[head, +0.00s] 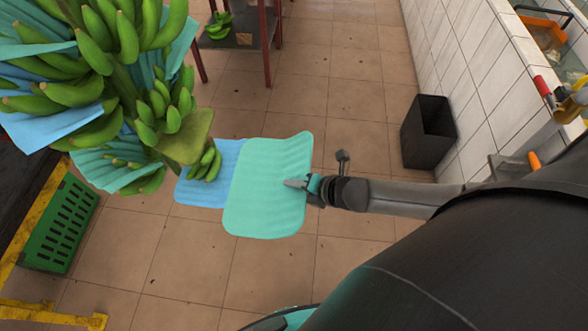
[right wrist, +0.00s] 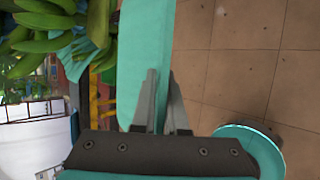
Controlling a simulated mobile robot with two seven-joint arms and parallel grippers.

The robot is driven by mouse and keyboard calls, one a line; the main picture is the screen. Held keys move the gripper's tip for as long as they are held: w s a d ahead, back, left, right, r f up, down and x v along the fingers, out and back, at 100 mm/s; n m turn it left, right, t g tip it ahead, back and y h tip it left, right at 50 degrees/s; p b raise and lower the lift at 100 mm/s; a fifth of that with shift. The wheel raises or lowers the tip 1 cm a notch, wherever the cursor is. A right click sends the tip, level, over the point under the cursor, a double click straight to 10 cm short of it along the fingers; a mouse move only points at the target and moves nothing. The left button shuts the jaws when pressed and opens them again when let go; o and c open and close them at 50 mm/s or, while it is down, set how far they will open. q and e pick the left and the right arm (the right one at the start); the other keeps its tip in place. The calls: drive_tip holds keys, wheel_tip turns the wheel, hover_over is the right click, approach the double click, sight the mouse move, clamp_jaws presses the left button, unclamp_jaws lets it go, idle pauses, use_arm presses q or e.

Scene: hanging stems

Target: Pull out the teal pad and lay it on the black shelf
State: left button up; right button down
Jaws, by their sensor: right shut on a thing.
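The teal pad (head: 268,190) is a thin, slightly wavy sheet, spread out to the right of the hanging banana bunch (head: 125,70). My right gripper (head: 298,184) is shut on the pad's right side. In the right wrist view the pad (right wrist: 145,45) runs away from between the fingers (right wrist: 161,95), past the bananas. The pad overlaps a blue pad (head: 205,185) at the bunch; I cannot tell whether it touches the bunch. A dark shelf with red legs (head: 240,38) stands at the top; I cannot tell whether it is the black shelf. My left gripper is not in view.
Other blue and teal pads stick out between the bananas. A green crate (head: 58,228) and a yellow frame (head: 22,228) are at the left. A black bin (head: 428,130) stands by the white tiled wall (head: 465,75). The tiled floor between is clear.

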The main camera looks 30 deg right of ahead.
drive_tip(key=shift+r+p, duration=0.45)
drive_tip(key=shift+p, duration=0.1)
drive_tip(key=s+d, duration=1)
drive_tip(key=d, duration=0.4)
drive_tip(key=shift+p, duration=0.3)
drive_tip(key=shift+a, duration=0.1)
idle(0.4)
